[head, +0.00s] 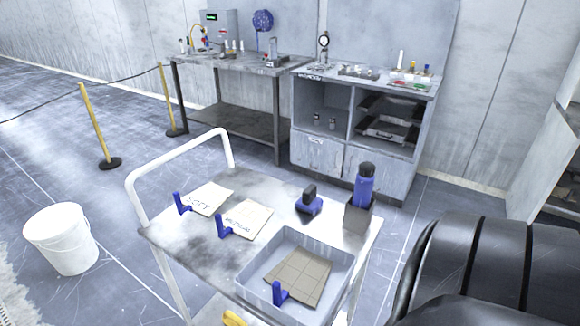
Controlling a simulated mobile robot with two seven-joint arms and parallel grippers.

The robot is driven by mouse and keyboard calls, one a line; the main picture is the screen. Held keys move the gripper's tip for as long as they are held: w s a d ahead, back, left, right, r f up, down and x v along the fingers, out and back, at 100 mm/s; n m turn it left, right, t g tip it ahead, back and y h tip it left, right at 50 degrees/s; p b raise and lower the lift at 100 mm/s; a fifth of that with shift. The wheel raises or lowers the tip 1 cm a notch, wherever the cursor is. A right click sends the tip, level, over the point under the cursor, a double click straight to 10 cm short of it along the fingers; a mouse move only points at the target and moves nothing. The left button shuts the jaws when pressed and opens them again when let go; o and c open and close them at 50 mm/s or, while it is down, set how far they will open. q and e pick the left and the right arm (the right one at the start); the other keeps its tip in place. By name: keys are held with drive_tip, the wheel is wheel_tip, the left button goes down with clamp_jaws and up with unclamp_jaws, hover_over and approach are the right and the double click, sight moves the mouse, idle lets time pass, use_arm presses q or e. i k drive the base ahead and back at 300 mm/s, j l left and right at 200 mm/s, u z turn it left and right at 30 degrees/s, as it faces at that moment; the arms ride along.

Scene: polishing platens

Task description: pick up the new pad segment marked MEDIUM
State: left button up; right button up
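Two pale cream pad segments lie flat on the cart top, each with an upright blue tab at its left end. The nearer segment (248,217) carries a longer dark marking that looks like MEDIUM, though it is too small to read surely. The farther segment (209,197) has a shorter marking that I cannot read clearly. A brownish, grid-grooved pad segment (298,274) with a blue tab lies in a grey tray (340,266) at the cart's near right. Neither of my grippers is in view.
A blue-based block tool (309,201) and a blue bottle in a grey holder (358,215) stand on the cart (190,240). A white bucket (61,240) stands on the floor at left. A workbench (225,65) and a cabinet (365,125) stand behind, with yellow barrier posts (95,125) at left.

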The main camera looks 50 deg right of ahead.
sight(245, 220)
drive_tip(key=i+z, duration=0.1)
drive_tip(key=z, duration=0.3)
drive_tip(key=i+j+z, duration=0.1)
drive_tip(key=z, duration=0.35)
drive_tip(key=j+z, duration=0.15)
drive_tip(key=z, duration=0.25)
drive_tip(key=i+j+z, duration=0.1)
drive_tip(key=z, duration=0.35)
drive_tip(key=j, duration=0.05)
